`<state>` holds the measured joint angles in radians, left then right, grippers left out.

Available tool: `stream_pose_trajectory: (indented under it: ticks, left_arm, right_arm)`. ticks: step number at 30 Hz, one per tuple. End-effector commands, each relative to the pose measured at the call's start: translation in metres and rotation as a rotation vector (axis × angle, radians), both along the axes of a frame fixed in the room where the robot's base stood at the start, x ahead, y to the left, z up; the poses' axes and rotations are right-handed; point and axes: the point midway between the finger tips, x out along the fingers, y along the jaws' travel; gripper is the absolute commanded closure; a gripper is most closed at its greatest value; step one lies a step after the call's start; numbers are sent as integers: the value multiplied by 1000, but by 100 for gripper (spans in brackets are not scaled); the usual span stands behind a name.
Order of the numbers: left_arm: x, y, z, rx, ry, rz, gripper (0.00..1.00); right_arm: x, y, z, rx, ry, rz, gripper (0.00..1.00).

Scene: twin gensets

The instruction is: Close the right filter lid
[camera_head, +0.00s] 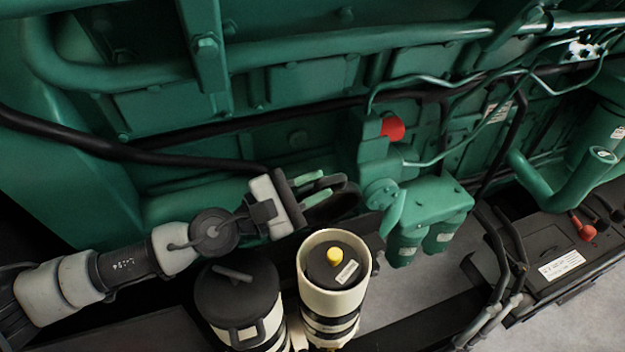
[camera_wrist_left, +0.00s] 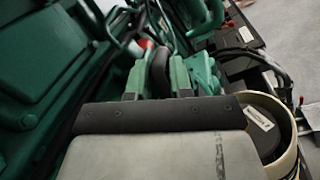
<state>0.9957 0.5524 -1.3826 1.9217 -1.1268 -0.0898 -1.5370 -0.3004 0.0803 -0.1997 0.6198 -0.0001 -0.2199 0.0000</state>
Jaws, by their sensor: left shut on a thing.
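The right filter is a cream canister (camera_head: 302,262) whose top is open. A black filter insert (camera_head: 325,268) with a yellow knob shows inside; it also shows in the left wrist view (camera_wrist_left: 262,130). Its black lid (camera_head: 338,204) stands tilted up behind the canister, off the opening. My left gripper (camera_head: 322,187) reaches in from the left, with its green fingers shut on the lid. In the left wrist view, the lid's dark edge (camera_wrist_left: 160,72) sits between the two green fingers (camera_wrist_left: 158,78). The gripper hides part of the lid. My right gripper is not in view.
The left filter (camera_head: 237,290), closed with a black lid, stands close beside the right one. The green engine block (camera_head: 300,85) with pipes rises behind. Green small filters (camera_head: 405,245) hang at right. A black battery (camera_head: 545,255) with cables is farther right.

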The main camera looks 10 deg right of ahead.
Motion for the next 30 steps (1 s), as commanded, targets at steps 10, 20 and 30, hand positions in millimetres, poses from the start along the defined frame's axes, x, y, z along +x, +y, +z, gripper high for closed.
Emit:
stream_pose_trajectory:
  ticks: [10, 20, 30]
  left_arm:
    - [2, 1, 3, -2, -11, 4, 68]
    - [0, 1, 1, -1, -2, 1, 58]
    - [-14, 46, -10, 0, -4, 4, 58]
  right_arm:
    - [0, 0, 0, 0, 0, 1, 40]
    - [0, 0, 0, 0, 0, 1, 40]
    - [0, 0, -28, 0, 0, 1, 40]
